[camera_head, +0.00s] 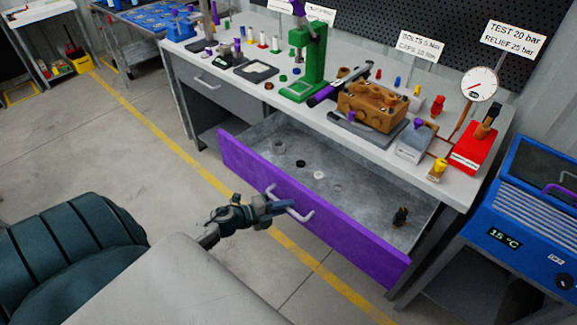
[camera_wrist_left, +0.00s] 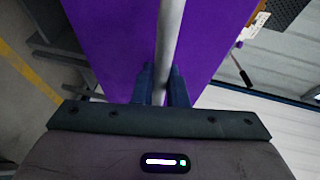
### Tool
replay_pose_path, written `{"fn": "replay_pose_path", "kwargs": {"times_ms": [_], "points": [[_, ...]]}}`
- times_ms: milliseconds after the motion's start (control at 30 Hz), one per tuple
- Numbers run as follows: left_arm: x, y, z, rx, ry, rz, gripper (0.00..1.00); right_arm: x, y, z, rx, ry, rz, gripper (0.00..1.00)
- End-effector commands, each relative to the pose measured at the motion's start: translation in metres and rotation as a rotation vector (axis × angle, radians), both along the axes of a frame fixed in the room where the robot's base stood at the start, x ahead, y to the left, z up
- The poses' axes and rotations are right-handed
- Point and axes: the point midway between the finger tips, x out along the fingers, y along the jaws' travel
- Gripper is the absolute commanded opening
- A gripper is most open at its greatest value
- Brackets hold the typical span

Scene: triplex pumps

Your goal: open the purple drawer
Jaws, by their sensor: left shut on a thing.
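The purple drawer (camera_head: 345,232) under the workbench stands pulled out, with its grey inside showing. A few small round parts and a dark fitting (camera_head: 400,216) lie in it. My left gripper (camera_head: 277,207) is shut on the drawer's grey bar handle (camera_head: 300,215). In the left wrist view the handle (camera_wrist_left: 170,45) runs between the two fingers of my left gripper (camera_wrist_left: 161,85), with the purple front (camera_wrist_left: 110,40) behind it. My right gripper is not in view.
The workbench top (camera_head: 330,130) carries a green press (camera_head: 308,65), a brown pump block (camera_head: 372,105) and a red gauge stand (camera_head: 472,148). A blue unit (camera_head: 535,215) stands at the right. The floor in front of the drawer is clear, with a yellow line (camera_head: 165,138).

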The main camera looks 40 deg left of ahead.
Motion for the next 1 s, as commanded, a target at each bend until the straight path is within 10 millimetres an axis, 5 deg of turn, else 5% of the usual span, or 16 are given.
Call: {"fn": "replay_pose_path", "kwargs": {"times_ms": [400, 433, 533, 1000], "points": [[-0.002, 0.0, 0.0, 0.0, 0.0, 0.0, 0.0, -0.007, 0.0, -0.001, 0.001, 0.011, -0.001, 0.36], [-0.002, 0.0, 0.0, 0.0, 0.0, 0.0, 0.16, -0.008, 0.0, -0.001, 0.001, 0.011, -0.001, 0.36], [-0.002, 0.0, 0.0, 0.0, 0.0, 0.0, 0.34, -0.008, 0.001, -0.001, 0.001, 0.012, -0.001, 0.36], [-0.017, 0.009, 0.0, 0.003, 0.002, -0.001, 0.34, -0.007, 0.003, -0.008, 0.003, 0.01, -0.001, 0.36]]}}
